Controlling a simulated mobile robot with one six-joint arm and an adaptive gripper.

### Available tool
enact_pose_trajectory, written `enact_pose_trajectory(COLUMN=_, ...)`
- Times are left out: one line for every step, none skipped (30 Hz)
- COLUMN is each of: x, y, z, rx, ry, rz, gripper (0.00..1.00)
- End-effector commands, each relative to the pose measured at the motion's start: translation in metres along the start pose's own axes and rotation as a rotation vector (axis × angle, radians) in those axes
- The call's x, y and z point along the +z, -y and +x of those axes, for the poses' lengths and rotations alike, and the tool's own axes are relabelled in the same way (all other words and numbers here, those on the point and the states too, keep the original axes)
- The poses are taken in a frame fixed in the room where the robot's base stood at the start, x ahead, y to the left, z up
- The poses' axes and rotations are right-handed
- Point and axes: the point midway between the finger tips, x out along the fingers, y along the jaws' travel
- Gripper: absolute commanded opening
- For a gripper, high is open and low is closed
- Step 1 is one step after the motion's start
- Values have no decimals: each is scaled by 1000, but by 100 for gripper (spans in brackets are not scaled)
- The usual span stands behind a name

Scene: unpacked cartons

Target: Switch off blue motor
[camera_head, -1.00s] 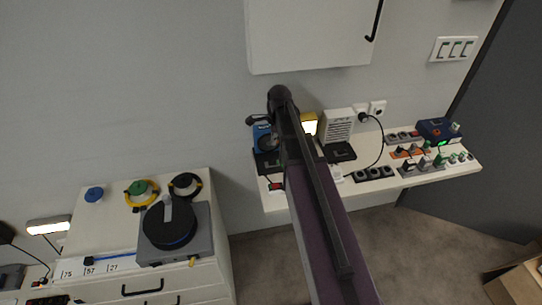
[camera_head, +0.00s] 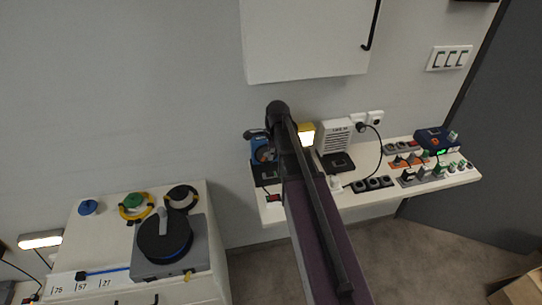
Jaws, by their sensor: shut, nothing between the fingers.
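A blue motor-like device (camera_head: 262,154) stands at the left end of the white shelf, partly hidden by my arm. A dark part shows at its top left; I cannot tell whether it belongs to the device. A dark base (camera_head: 265,174) lies in front of it. A small switch block with a red part (camera_head: 273,198) sits near the shelf's front left edge, close beside my arm. My arm reaches up from the bottom across the shelf to the device's right side. My gripper cannot be made out; the arm hides that area.
The white shelf (camera_head: 345,205) also holds a lit yellow lamp (camera_head: 306,135), a white speaker-like box (camera_head: 335,135), sockets (camera_head: 372,184) with plugs and a dark blue box (camera_head: 433,138). A wall cabinet (camera_head: 305,45) hangs above. A reel (camera_head: 165,240) stands on the left cabinet.

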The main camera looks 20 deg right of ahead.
Motion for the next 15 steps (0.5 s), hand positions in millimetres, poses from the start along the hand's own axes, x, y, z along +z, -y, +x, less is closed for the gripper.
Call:
enact_pose_trajectory(x=0, y=0, z=8, rx=0, ry=0, rz=0, gripper=0)
enact_pose_trajectory(x=0, y=0, z=11, rx=0, ry=0, rz=0, gripper=0)
enact_pose_trajectory(x=0, y=0, z=14, rx=0, ry=0, rz=0, gripper=0)
enact_pose_trajectory(x=0, y=0, z=16, rx=0, ry=0, rz=0, gripper=0)
enact_pose_trajectory(x=0, y=0, z=19, rx=0, ry=0, rz=0, gripper=0)
enact_pose_trajectory(x=0, y=0, z=22, rx=0, ry=0, rz=0, gripper=0)
enact_pose_trajectory(x=0, y=0, z=24, rx=0, ry=0, rz=0, gripper=0)
enact_pose_trajectory(x=0, y=0, z=27, rx=0, ry=0, rz=0, gripper=0)
enact_pose_trajectory(x=0, y=0, z=30, rx=0, ry=0, rz=0, gripper=0)
enact_pose_trajectory(x=0, y=0, z=32, rx=0, ry=0, rz=0, gripper=0)
enact_pose_trajectory(x=0, y=0, z=34, rx=0, ry=0, rz=0, gripper=0)
enact_pose_trajectory(x=0, y=0, z=38, rx=0, ry=0, rz=0, gripper=0)
enact_pose_trajectory(x=0, y=0, z=40, rx=0, ry=0, rz=0, gripper=0)
enact_pose_trajectory(x=0, y=0, z=42, rx=0, ry=0, rz=0, gripper=0)
enact_pose_trajectory(x=0, y=0, z=45, rx=0, ry=0, rz=0, gripper=0)
